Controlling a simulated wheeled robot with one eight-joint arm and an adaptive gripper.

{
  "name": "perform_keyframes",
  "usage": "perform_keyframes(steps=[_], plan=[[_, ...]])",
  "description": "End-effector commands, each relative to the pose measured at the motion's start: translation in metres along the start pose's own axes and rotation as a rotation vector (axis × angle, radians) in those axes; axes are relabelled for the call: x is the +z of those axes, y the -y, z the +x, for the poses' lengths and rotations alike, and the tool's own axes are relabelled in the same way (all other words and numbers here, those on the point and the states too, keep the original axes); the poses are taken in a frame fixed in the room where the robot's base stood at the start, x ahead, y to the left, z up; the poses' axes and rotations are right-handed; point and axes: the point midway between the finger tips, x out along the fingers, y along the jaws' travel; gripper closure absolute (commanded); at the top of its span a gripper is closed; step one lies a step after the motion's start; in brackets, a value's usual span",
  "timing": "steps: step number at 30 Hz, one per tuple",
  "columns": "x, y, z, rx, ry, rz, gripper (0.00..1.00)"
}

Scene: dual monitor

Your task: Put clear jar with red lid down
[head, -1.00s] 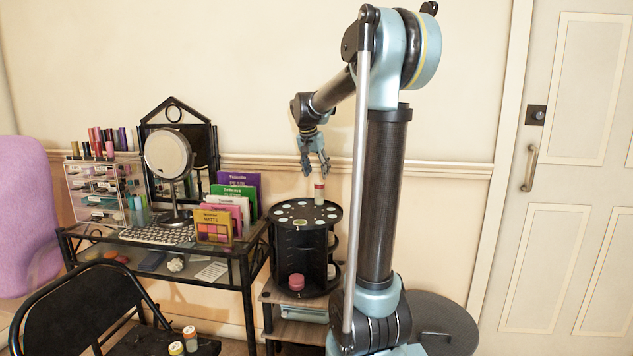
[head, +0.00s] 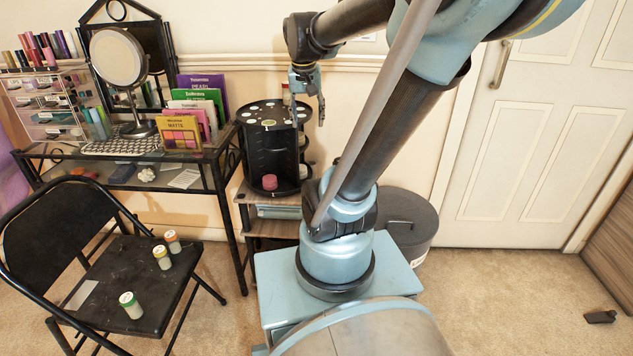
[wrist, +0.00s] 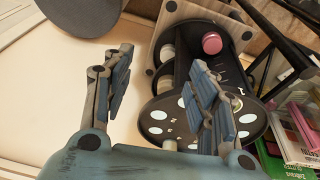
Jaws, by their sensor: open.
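My gripper (head: 308,97) is open, pointing down above and beside the organizer's right side. In the wrist view, my gripper's fingers (wrist: 163,65) are spread wide with nothing held between their tips. The organizer's round top (wrist: 152,119) with pale discs lies below them. The contents of the jar cannot be made out.
A pink jar (head: 270,182) sits on the organizer's lower level. The glass desk (head: 150,178) with mirror and palettes is to the left. A black folding chair (head: 100,290) holds several lidded jars. A dark bin (head: 405,215) stands right of my base.

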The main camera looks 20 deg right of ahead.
Motion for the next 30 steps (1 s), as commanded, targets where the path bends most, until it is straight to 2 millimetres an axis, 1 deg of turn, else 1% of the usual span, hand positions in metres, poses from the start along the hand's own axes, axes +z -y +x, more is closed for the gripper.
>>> perform_keyframes(steps=[1, 5, 6, 9, 12, 15, 18, 21, 30], plan=[[0.02, -0.005, 0.007, -0.007, 0.007, -0.02, 0.47], [0.067, -0.014, 0.027, -0.029, 0.024, -0.084, 0.47], [0.081, -0.017, 0.033, -0.035, 0.029, -0.104, 0.47], [0.114, -0.021, 0.051, -0.053, 0.039, -0.152, 0.47], [0.142, -0.025, 0.068, -0.068, 0.048, -0.194, 0.47], [0.163, -0.025, 0.08, -0.081, 0.054, -0.226, 0.47], [0.176, -0.023, 0.088, -0.089, 0.057, -0.247, 0.47], [0.181, -0.024, 0.092, -0.092, 0.058, -0.257, 0.47], [0.181, -0.024, 0.092, -0.093, 0.058, -0.257, 0.47]])
